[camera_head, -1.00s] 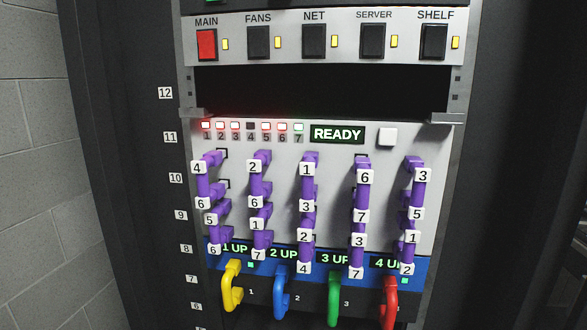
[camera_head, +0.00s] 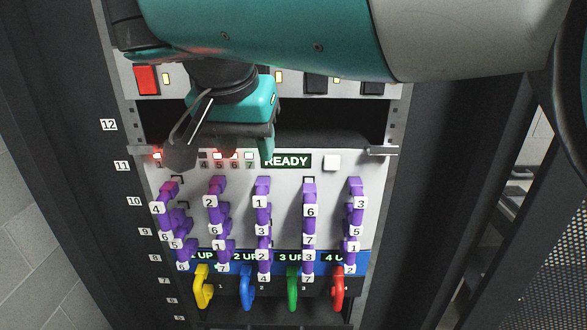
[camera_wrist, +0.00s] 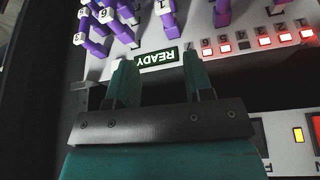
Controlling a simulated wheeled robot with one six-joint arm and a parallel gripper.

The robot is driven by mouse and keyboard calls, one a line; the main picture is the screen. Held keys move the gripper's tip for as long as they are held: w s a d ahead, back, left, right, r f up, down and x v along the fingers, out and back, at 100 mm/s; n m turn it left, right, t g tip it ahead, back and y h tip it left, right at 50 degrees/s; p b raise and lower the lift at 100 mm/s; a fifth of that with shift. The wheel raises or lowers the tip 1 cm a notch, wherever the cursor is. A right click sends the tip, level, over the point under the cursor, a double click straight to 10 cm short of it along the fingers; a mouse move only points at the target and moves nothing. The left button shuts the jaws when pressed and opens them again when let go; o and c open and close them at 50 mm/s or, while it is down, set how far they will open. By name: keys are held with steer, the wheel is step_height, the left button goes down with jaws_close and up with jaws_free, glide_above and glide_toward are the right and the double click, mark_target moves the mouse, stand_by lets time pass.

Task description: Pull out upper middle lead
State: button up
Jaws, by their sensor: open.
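Purple leads with white number tags hang in five columns on the pale panel. The top lead of the middle column (camera_head: 262,187), tagged 1, is plugged in below the READY display; it also shows at the top of the wrist view (camera_wrist: 168,22). My gripper (camera_head: 223,157) is open and empty in front of the panel's upper part, above and left of that lead, apart from it. In the wrist view my gripper's (camera_wrist: 158,66) two fingers stand either side of the READY display, pointing towards the leads. The arm hides part of the switch row and some lights.
The READY display (camera_head: 287,161) and a white button (camera_head: 332,162) sit above the leads. Coloured loops, including a green one (camera_head: 293,288), stick out below. A dark open slot (camera_head: 330,122) lies above the panel. Other leads stand close on both sides.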

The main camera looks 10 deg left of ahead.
mark_target(261, 206)
steer(key=b+x, duration=0.1)
steer(key=x, duration=0.4)
steer(key=b+x, duration=0.1)
steer(key=x, duration=0.5)
steer(key=a+x, duration=0.1)
steer(key=x, duration=0.5)
steer(key=shift+s+f+b, duration=0.2)
steer(key=shift+s+b, duration=0.1)
steer(key=shift+b, duration=0.1)
